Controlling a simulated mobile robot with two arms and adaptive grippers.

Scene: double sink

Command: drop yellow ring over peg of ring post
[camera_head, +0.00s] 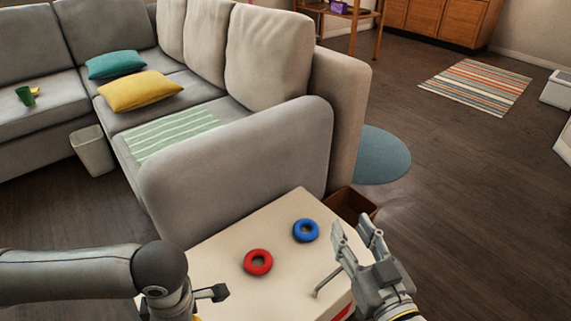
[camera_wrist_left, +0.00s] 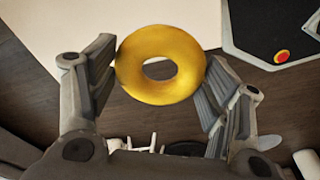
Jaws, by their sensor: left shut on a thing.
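The yellow ring (camera_wrist_left: 160,93) sits between the two fingers of my left gripper (camera_wrist_left: 160,65), which is shut on it across its outer sides. Its hole faces the left wrist camera. In the head view only a sliver of yellow shows at the bottom edge, below my left wrist. My right gripper (camera_head: 356,236) is open and empty at the right side of the cream table. A thin grey bent rod (camera_head: 326,282) shows beside its left finger; I cannot tell whether it is the peg of the ring post. No post base is clearly visible.
A red ring (camera_head: 258,262) and a blue ring (camera_head: 305,230) lie flat on the cream table (camera_head: 270,225). A red patch (camera_head: 343,311) shows at its right edge. A grey sofa (camera_head: 240,165) stands behind. A brown box (camera_head: 352,204) is on the floor beyond the table.

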